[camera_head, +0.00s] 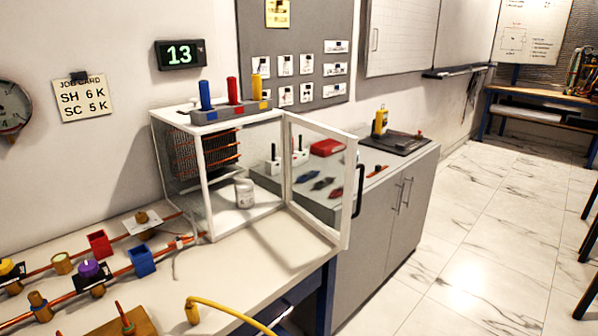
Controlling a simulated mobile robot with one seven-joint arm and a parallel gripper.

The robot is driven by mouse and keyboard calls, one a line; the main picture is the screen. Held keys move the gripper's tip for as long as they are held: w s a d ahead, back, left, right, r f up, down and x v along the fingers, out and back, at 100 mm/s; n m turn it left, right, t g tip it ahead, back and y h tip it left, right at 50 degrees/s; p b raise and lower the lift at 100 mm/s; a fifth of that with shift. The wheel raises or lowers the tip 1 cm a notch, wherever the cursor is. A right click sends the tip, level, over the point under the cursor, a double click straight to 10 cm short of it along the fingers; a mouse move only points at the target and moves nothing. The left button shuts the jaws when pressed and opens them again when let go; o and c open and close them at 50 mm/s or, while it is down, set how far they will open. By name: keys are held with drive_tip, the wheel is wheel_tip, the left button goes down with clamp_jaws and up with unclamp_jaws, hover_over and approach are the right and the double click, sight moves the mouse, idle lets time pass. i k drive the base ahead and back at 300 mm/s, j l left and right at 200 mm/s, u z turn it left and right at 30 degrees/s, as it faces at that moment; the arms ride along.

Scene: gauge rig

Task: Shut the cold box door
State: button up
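The cold box (203,185) is a white-framed, clear-sided box on the white bench at the middle left. Its door (348,195) is a clear panel in a white frame, standing open. It is swung out from the box's right front post toward the right. A black handle (359,190) sits on the door's free edge. Inside the box are a dark grille with orange tubing (215,150) and a small white jar (244,193) on the floor. My gripper is not in view.
Blue, red and yellow cylinders stand in a grey block (230,113) on the box top. Copper pipes with coloured valves and fittings run along the bench (215,262) at left. A yellow hose (225,308) curves at the front. Open tiled floor (455,250) lies at right.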

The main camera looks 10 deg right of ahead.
sight(342, 240)
drive_tip(key=i+l+u, duration=0.2)
drive_tip(key=l, duration=0.4)
drive_tip(key=i+l+u, duration=0.25)
drive_tip(key=l, duration=0.4)
drive_tip(key=i+l+u, duration=0.2)
drive_tip(key=l, duration=0.45)
drive_tip(key=l+u, duration=0.2)
drive_tip(key=l, duration=0.45)
drive_tip(key=i+l+u, duration=0.1)
drive_tip(key=l+u, duration=0.15)
drive_tip(key=l, duration=0.45)
drive_tip(key=k+l, duration=0.25)
drive_tip(key=l, duration=0.2)
drive_tip(key=k+l, duration=0.25)
drive_tip(key=l, duration=0.2)
drive_tip(key=k+l, duration=0.25)
drive_tip(key=l, duration=0.2)
